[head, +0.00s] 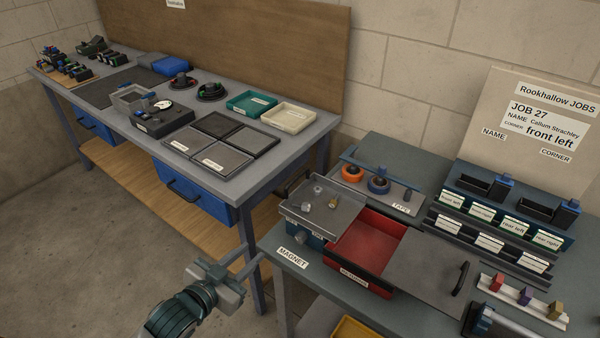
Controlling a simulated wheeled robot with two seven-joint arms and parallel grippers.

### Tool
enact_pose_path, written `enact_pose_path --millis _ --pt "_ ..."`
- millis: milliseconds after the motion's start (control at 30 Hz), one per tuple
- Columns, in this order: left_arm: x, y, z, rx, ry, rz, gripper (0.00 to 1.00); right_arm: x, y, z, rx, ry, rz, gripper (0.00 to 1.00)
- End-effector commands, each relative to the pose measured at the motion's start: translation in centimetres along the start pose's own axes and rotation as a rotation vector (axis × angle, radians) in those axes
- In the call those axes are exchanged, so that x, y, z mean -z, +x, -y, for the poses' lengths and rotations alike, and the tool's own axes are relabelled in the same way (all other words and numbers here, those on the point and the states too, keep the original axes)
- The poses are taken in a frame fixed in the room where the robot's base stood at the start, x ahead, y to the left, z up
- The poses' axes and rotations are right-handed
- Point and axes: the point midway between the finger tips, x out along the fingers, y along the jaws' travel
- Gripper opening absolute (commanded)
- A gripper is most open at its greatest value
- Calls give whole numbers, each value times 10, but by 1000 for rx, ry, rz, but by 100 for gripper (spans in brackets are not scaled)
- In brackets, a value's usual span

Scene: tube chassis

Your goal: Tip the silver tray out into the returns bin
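The silver tray (345,222) sits at the left of the right-hand bench, on top of a dark blue block with a knob. Several small metal pieces (318,192) lie on it, one of them yellowish. The red returns bin (373,234) stands just right of the tray, with a label on its front wall; its visible floor looks empty. A grey plate with a black handle (431,272) lies to the right of the bin. My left gripper (232,262) is open and empty, left of the bench's front corner and apart from the tray. My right gripper is not seen.
A MAGNET label (292,258) is on the bench edge. Behind the tray is a tape holder (378,190) with orange and blue rolls. Labelled racks (495,220) stand at the right. Another bench (230,187) with trays is at the left; floor lies between.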

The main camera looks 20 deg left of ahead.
Motion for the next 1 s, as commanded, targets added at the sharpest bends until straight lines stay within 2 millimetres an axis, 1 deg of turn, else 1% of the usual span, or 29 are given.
enact_pose_path --millis 100,200,300,433,500,567,1000 --pt "43 -12 0 -21 19 -91 27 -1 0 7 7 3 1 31" --pt "73 -14 3 -44 34 -186 27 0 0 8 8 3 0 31" --pt "94 -16 5 -64 45 -257 27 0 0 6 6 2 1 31" --pt "116 -20 6 -87 57 -329 27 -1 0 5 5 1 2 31" --pt "122 -21 6 -95 59 -352 27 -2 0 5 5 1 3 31" --pt "124 -22 6 -98 60 -360 27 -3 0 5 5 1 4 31" --pt "126 -19 6 -97 60 -360 27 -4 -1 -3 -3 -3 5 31"
